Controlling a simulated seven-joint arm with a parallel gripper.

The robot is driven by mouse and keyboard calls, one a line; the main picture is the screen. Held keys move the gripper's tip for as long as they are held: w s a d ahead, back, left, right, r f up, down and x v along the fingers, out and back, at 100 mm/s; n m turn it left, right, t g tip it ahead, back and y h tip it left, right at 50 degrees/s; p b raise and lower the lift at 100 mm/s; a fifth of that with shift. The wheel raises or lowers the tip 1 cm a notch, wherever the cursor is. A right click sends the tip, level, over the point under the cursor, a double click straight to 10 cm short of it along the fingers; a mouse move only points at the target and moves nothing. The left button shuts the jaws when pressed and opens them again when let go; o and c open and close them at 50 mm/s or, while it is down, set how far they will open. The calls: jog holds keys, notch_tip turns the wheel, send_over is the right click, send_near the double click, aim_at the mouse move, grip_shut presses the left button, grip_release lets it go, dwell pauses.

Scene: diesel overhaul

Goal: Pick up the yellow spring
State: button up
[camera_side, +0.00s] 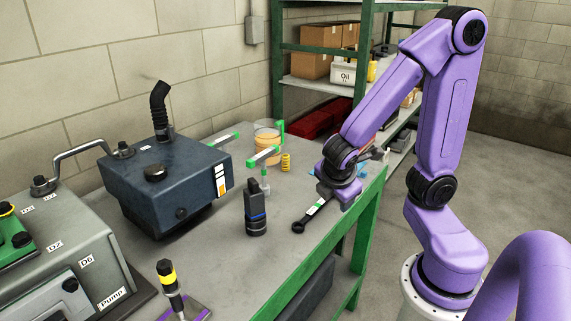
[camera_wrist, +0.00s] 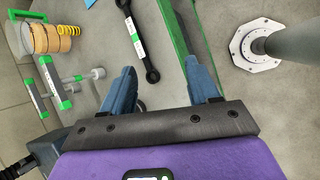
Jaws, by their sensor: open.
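The yellow spring (camera_side: 286,162) stands upright on the grey bench, just right of a container with tan contents. It also shows at the upper left of the wrist view (camera_wrist: 68,30), beside the tan rings. My gripper (camera_wrist: 164,82) is open and empty, its two blue fingers apart over the bench near its green edge. The spring is well outside the fingers, away to the upper left in the wrist view. In the side view my wrist hides the fingers.
A black rod with labels (camera_wrist: 136,36) lies near the fingers. The container (camera_side: 267,138), a green-ended bar (camera_side: 264,156) and a small green-topped part (camera_side: 265,184) stand close to the spring. A black cylinder (camera_side: 256,212) and a blue engine block (camera_side: 165,185) are further left.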

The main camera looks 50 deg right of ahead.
jog(key=w+d+n+t+h, duration=0.4)
jog(key=w+d+n+h, duration=0.15)
jog(key=w+d, duration=0.6)
jog(key=w+f+n+t+y, duration=0.1)
jog(key=f+n, duration=0.1)
jog(key=w+d+f+n+t+y, duration=0.1)
jog(key=w+f+n, duration=0.1)
jog(key=n, duration=0.1)
jog(key=w+d+f+n+t+y, duration=0.1)
jog(key=w+f+n, duration=0.1)
jog(key=f+n, duration=0.1)
jog(key=shift+w+t, duration=0.2)
jog(key=shift+t, duration=0.1)
jog(key=shift+w+f, duration=0.1)
jog(key=shift+f, duration=0.2)
jog(key=shift+w+f+n+y, duration=0.1)
jog(key=shift+f+n+y, duration=0.05)
jog(key=shift+n+y, duration=0.1)
send_near(287, 165)
jog(key=x, duration=0.3)
jog(key=shift+d+f, duration=0.35)
jog(key=shift+f, duration=0.1)
jog(key=shift+w+r+x, duration=0.15)
jog(key=shift+x, duration=1.35)
jog(key=shift+w+r+x, duration=0.1)
jog(key=shift+w+x, duration=0.05)
jog(key=shift+x, duration=1.4)
jog(key=shift+a, duration=0.2)
